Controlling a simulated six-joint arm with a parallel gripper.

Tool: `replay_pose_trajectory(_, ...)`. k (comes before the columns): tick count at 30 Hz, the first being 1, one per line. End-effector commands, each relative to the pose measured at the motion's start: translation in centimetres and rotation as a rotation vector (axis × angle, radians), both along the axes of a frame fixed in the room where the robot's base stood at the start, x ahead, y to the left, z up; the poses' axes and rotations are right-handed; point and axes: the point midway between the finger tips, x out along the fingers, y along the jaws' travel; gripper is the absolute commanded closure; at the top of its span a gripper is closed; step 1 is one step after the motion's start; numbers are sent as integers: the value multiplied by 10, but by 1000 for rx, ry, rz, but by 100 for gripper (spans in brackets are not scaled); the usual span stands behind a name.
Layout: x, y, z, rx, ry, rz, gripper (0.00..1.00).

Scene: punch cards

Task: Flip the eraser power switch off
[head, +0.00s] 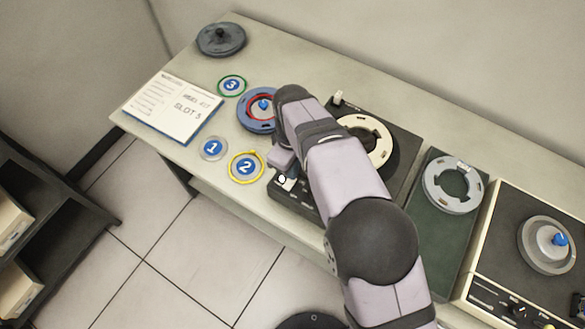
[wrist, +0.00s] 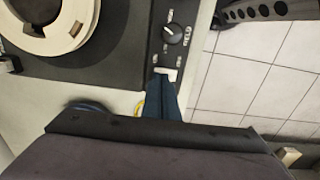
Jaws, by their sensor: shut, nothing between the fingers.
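The eraser is a black unit (head: 402,160) with an off-white reel (head: 381,150) on top. The reel and dark top also show at the upper left of the wrist view (wrist: 60,25). Its front strip carries a round black knob (wrist: 174,34) marked FIELD and a small white switch (wrist: 166,73) with lettering on both sides. My gripper (wrist: 161,86) is shut and empty, its dark blue fingertips right at the near edge of the switch. I cannot tell whether they touch it. In the head view my arm covers part of the eraser and hides the fingertips.
A blue reel (head: 251,119) lies left of the arm, near numbered discs 1 (head: 212,148), 2 (head: 246,167) and 3 (head: 232,86). A card (head: 174,106) reads SLOT 5. A grey reel (head: 427,187) and another machine (head: 493,265) stand right. Tiled floor lies past the table edge.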

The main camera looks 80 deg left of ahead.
Motion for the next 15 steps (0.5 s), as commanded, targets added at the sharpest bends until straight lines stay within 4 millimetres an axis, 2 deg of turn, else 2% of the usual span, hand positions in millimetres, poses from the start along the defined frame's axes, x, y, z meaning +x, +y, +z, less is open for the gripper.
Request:
replay_pose_trajectory(6,0,0,-17,-1,0,0,100)
replay_pose_trajectory(15,0,0,-21,1,0,0,100)
